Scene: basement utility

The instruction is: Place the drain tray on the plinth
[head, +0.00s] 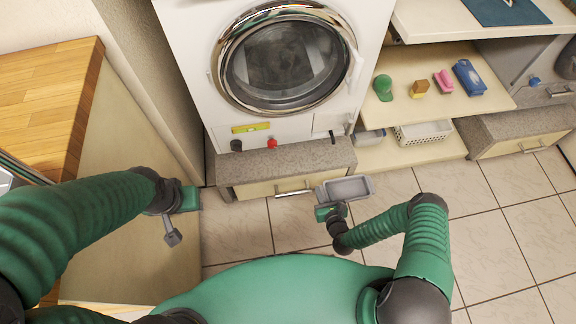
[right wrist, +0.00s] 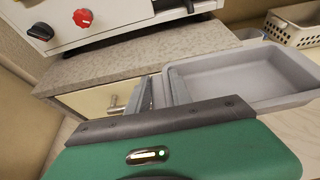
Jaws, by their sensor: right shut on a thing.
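The drain tray (head: 346,189) is a shallow grey rectangular tray. My right gripper (head: 325,197) is shut on its left wall, and the tray is held level or nearly so in front of the washing machine. In the right wrist view, the fingers (right wrist: 165,92) pinch the left side of the tray (right wrist: 245,78), whose inside looks empty. The plinth (head: 280,162) under the washing machine has a speckled grey top and a drawer front; it also shows in the right wrist view (right wrist: 150,62), left of and behind the tray. My left gripper (head: 172,236) hangs at left; its finger gap is unclear.
The washing machine (head: 200,60) stands on the plinth, with a red knob (head: 272,143) low on its front. Right of it, a shelf (head: 440,105) holds several small items, with a white basket (head: 423,132) below. A wooden counter (head: 45,100) is at left. Tiled floor (head: 500,240) is clear.

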